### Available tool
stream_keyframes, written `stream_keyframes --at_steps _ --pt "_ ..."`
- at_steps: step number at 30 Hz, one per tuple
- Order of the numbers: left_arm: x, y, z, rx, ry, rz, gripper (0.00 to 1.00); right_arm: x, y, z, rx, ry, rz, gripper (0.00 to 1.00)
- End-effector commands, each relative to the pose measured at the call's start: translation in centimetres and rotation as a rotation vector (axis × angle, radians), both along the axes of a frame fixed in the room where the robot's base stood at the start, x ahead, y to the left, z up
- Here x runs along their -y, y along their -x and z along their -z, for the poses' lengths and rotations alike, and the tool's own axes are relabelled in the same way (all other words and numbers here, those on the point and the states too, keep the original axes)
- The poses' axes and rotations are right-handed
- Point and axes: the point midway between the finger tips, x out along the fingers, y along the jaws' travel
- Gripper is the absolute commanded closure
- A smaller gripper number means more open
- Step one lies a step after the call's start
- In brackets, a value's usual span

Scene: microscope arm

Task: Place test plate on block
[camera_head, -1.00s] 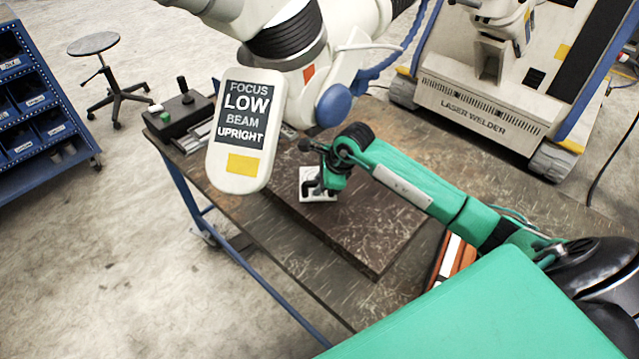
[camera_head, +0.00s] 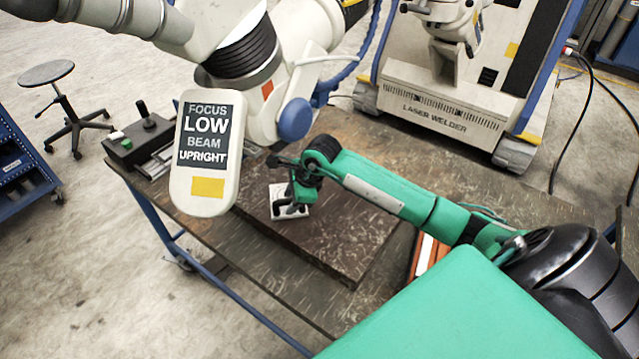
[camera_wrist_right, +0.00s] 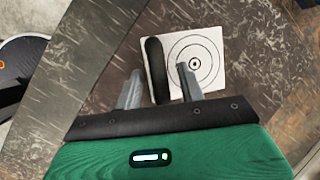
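The test plate is a white square (camera_head: 300,211) with a black upright handle. In the right wrist view the plate (camera_wrist_right: 212,43) shows concentric rings with a dark centre, and its handle (camera_wrist_right: 156,68) stands along its left side. The plate lies on the block, a dark, scratched slab (camera_head: 345,235) on the table, near its far left part. My right gripper (camera_head: 291,207) is at the plate. In the wrist view its two fingers (camera_wrist_right: 160,88) stand apart on either side of the handle, with a visible gap at the right finger. My left gripper is not in view.
A white arm head (camera_head: 207,155) with a label reading "FOCUS LOW BEAM UPRIGHT" hangs left of my right gripper. A control box (camera_head: 140,142) sits at the table's far left corner. An orange-and-white object (camera_head: 424,257) lies right of the block. The laser welder (camera_head: 445,110) stands behind.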

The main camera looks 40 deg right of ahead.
Motion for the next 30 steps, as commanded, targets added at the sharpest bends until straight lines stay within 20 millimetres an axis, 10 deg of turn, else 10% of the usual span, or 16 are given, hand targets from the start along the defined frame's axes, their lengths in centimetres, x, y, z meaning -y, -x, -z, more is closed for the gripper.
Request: stream_keyframes --at_steps 18,30 --pt "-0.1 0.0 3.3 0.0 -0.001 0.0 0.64 6.3 7.9 0.4 -0.001 0.004 0.001 0.61" --pt "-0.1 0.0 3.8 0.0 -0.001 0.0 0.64 7.4 9.4 0.1 0.0 0.0 0.0 0.61"
